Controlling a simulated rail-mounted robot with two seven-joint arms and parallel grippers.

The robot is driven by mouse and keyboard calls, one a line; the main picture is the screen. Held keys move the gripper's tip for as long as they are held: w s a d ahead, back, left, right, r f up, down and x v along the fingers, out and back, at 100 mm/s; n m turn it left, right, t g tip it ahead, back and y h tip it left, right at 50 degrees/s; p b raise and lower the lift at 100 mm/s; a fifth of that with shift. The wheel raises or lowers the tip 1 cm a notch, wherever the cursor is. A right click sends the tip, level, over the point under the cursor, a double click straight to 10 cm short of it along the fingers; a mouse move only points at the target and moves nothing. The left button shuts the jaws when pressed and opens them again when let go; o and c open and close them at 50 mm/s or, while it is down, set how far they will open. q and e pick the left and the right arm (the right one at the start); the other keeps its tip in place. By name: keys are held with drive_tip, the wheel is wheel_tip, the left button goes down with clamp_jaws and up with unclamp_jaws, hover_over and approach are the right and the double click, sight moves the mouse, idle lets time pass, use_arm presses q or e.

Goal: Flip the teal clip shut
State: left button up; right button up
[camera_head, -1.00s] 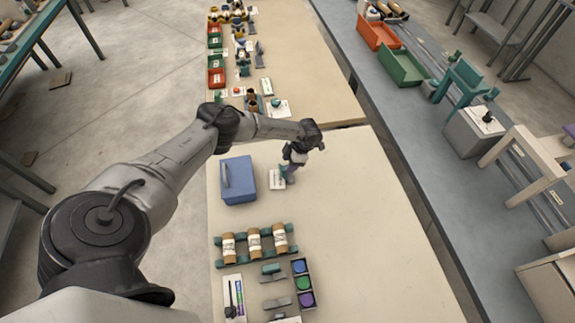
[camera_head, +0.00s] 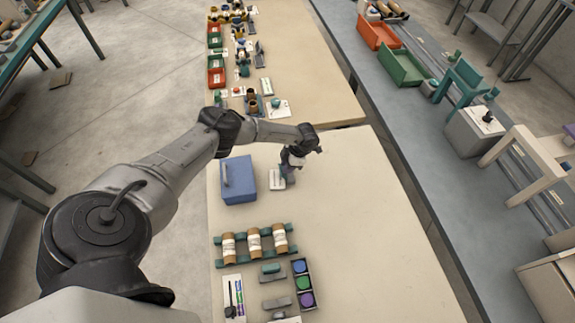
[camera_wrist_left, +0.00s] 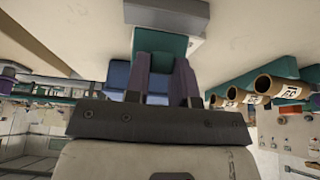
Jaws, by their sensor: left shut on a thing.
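My left gripper (camera_head: 287,173) is low over the near table, just right of the blue box (camera_head: 239,180). Below it is a small pale base or card (camera_head: 277,184). In the left wrist view, my left gripper (camera_wrist_left: 160,84) has a dark finger on each side of a teal part, the teal clip (camera_wrist_left: 165,44), and is shut on it. A grey block (camera_wrist_left: 165,17) adjoins the clip. The clip's hinge and how far it is closed cannot be made out. My right gripper is in neither view.
A teal rack with brown rolls (camera_head: 253,242) stands nearer on the table. A tray with coloured discs (camera_head: 303,284) lies below it. The table's right side is clear. A second table with red and green bins (camera_head: 216,76) is beyond.

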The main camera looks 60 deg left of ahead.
use_arm(q)
clamp_jaws()
